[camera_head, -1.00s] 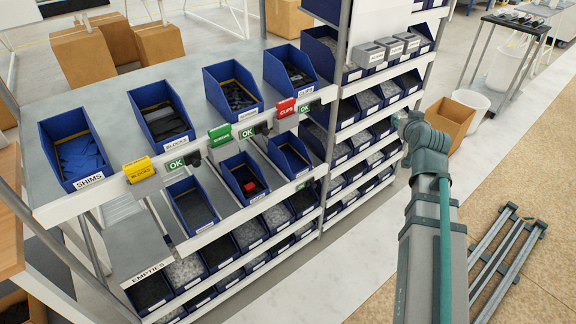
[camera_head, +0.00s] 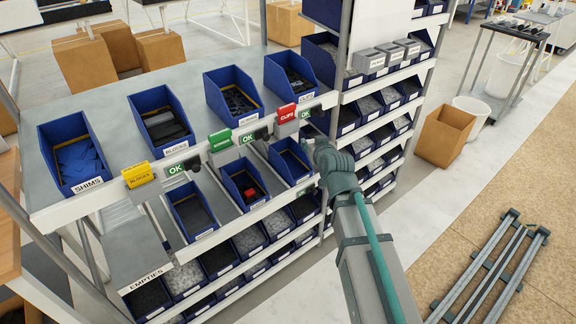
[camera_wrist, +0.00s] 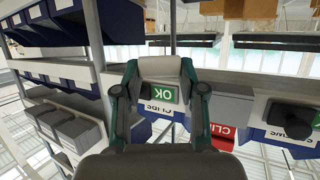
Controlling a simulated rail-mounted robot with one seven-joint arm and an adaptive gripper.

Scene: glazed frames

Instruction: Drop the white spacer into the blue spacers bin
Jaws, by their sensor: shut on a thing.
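My gripper (camera_wrist: 160,84) is shut on the white spacer (camera_wrist: 161,67), a pale cylinder held between the fingertips in the wrist view. In the head view my arm's end is at the front of the rack, right of the red CLIPS sign; the fingers and spacer cannot be made out there. A blue bin (camera_head: 212,91) with dark parts stands third from left in the upper row, behind the green sign. Its label is too small to read surely, so I cannot confirm it is the spacers bin.
Other upper blue bins are SHIMS (camera_head: 46,150), BLOCKS (camera_head: 138,120) and CLIPS (camera_head: 273,75). Yellow (camera_head: 138,174), green (camera_head: 220,140) and red (camera_head: 287,113) signs stand along the front rail. A lower bin (camera_head: 230,183) holds a red piece. A taller shelf rises at right.

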